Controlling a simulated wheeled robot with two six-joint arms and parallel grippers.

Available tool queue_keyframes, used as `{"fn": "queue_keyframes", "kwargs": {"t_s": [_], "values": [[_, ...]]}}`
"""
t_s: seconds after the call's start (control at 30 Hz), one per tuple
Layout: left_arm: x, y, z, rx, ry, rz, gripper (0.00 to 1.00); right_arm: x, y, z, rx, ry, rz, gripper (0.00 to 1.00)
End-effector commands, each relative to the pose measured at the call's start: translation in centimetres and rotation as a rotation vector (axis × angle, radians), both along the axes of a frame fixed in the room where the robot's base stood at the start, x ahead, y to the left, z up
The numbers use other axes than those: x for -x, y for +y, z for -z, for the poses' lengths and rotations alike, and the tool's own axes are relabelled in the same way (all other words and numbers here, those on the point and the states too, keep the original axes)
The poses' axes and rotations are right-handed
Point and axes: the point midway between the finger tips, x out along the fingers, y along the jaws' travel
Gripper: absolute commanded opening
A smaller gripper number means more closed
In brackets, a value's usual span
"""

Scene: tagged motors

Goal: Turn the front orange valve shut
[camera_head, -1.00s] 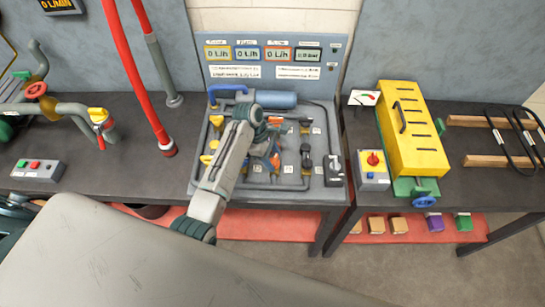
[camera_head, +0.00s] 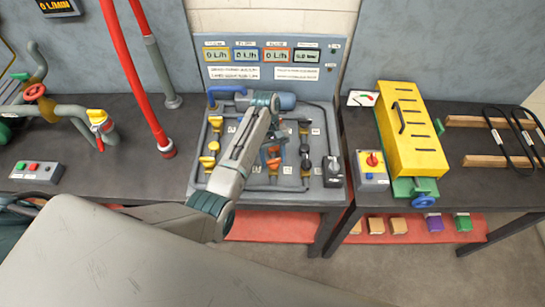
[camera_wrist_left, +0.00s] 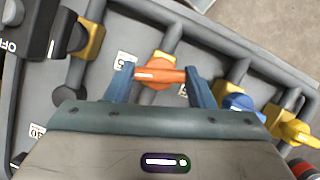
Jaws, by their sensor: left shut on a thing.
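The front orange valve (camera_head: 272,163) is on the pipe panel in the middle of the head view, partly covered by my arm. In the left wrist view its orange handle (camera_wrist_left: 158,73) lies roughly level across the picture, crosswise to its grey pipe. My left gripper (camera_wrist_left: 161,82) has one blue-grey finger at each end of this handle and is shut on it. In the head view my left arm reaches over the panel from the lower left, and its fingertips are hard to make out. My right gripper is not in view.
In the wrist view a blue valve (camera_wrist_left: 240,103) and a yellow valve (camera_wrist_left: 296,131) stand right of the orange one; a black-handled valve (camera_wrist_left: 82,38) stands left. The panel (camera_head: 322,196) also has a black rotary switch (camera_head: 333,170). A yellow box (camera_head: 415,150) stands on the right table.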

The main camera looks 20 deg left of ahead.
Motion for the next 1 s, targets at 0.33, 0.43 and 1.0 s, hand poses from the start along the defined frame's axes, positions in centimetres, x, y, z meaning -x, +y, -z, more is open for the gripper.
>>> {"fn": "queue_keyframes", "kwargs": {"t_s": [0.33,0.43,1.0], "values": [[-0.21,-0.17,-0.15,0.000,-0.003,0.235,0.26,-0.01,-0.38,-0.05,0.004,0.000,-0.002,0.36],[-0.21,-0.18,-0.13,0.001,-0.004,0.278,0.26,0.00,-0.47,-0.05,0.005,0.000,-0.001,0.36],[-0.24,-0.15,-0.14,-0.001,-0.005,0.341,0.26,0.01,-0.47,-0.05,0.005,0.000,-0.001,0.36]]}}
